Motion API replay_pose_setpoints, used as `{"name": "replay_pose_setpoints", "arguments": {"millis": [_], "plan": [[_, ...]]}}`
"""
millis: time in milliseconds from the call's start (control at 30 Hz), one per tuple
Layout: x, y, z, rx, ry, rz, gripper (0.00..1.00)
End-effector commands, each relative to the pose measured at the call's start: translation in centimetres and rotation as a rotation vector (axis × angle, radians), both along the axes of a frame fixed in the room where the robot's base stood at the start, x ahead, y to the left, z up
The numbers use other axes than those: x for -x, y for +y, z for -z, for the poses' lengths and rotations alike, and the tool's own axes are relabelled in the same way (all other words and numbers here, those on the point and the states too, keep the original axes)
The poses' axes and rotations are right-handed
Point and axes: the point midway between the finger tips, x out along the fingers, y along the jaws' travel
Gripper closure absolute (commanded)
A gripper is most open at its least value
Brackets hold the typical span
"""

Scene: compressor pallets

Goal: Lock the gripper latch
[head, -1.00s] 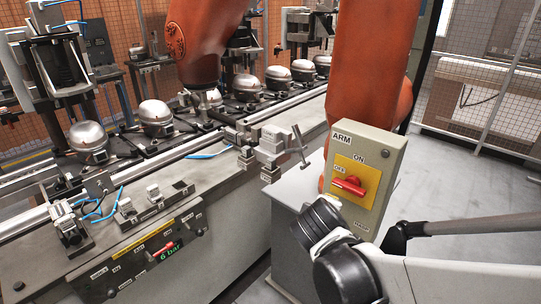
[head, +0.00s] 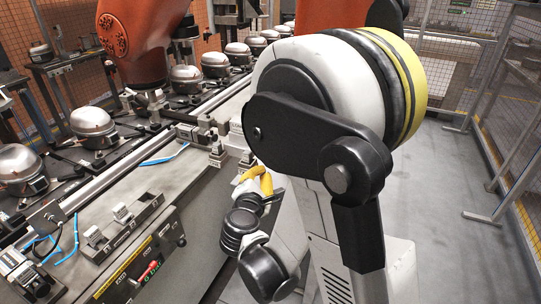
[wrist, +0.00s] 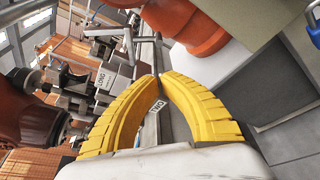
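My gripper (wrist: 160,78) has two curved yellow fingers. Their tips meet or nearly meet in the wrist view, with nothing visible between the tips. A grey latch block (wrist: 106,80) with a white label is beyond the fingertips, up and to the left. A metal T-shaped handle (wrist: 130,42) stands out beside it. A small lettered label (wrist: 157,107) shows through the space between the fingers. In the head view my gripper (head: 262,180) is low beside the bench, near a grey block (head: 217,152) on the rail's end. My arm hides the handle there.
Silver domed compressors (head: 92,125) stand in a row along the conveyor. An orange robot arm (head: 135,40) rises over them. A bench panel with a red switch (head: 150,270) is at the lower left. A blue padlock (wrist: 313,28) is at the wrist view's right edge. Open floor (head: 450,220) lies right.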

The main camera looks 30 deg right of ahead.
Motion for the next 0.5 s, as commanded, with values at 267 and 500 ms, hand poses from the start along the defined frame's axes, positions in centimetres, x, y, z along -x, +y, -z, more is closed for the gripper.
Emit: {"name": "replay_pose_setpoints", "arguments": {"millis": [267, 500], "plan": [[-1.7, -1.4, 0.4, -0.001, -0.001, 0.003, 1.00], [-5.7, -4.5, 1.9, -0.001, 0.000, 0.005, 1.00]]}}
